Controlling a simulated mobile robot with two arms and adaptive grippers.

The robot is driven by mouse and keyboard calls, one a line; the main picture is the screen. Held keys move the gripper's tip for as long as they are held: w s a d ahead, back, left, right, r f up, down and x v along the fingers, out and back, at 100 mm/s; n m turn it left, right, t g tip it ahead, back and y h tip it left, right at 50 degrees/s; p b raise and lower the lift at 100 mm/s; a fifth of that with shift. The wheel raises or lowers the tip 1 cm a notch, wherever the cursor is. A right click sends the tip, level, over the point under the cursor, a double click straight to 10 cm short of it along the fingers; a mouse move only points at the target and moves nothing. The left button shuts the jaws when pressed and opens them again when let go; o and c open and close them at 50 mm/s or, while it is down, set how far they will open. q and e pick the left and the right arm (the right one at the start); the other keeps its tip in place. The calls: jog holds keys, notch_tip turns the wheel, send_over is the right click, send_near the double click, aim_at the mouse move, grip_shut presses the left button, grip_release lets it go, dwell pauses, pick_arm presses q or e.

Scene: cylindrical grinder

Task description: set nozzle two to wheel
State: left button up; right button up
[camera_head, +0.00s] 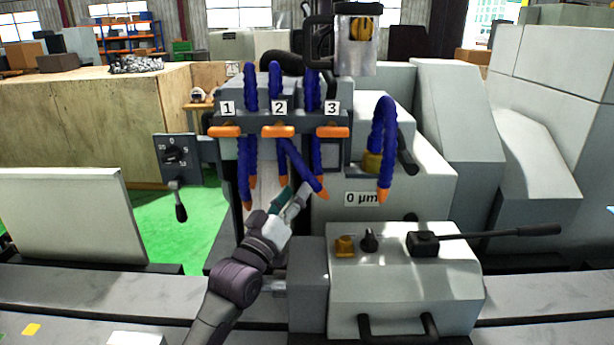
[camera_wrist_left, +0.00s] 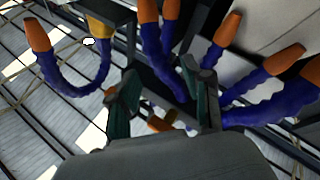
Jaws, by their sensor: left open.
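Nozzle two is a blue segmented hose (camera_head: 298,166) under the plate marked 2 (camera_head: 280,107). It slants down to the right and ends in an orange tip (camera_head: 320,193). My left gripper (camera_head: 291,198) is open, just below and left of this hose, with its fingers pointing up. I cannot tell whether it touches the hose. In the left wrist view the two teal-padded fingers (camera_wrist_left: 165,95) stand apart, with blue hose and an orange part seen beyond the gap. Which hose is nozzle two there is unclear. The grinding wheel is not clearly visible. My right gripper is not in view.
Other blue hoses hang close by, under plate 1 (camera_head: 227,108) and plate 3 (camera_head: 332,108), with another hose (camera_head: 383,140) farther right. Orange valve handles (camera_head: 278,131) line the manifold. A control box (camera_head: 400,285) with a long black lever (camera_head: 500,234) stands at the front right.

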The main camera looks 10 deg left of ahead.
aim_at(305, 177)
pick_arm(q)
jog(key=x, duration=0.5)
jog(key=shift+f+b, duration=0.1)
jog(key=shift+b, duration=0.3)
jog(key=shift+w+d, duration=0.1)
jog(key=shift+w, duration=0.2)
jog(key=shift+w+d+r, duration=0.1)
jog(key=shift+w+r, duration=0.2)
jog(key=shift+r, duration=0.05)
jog(key=c, duration=0.8)
grip_shut()
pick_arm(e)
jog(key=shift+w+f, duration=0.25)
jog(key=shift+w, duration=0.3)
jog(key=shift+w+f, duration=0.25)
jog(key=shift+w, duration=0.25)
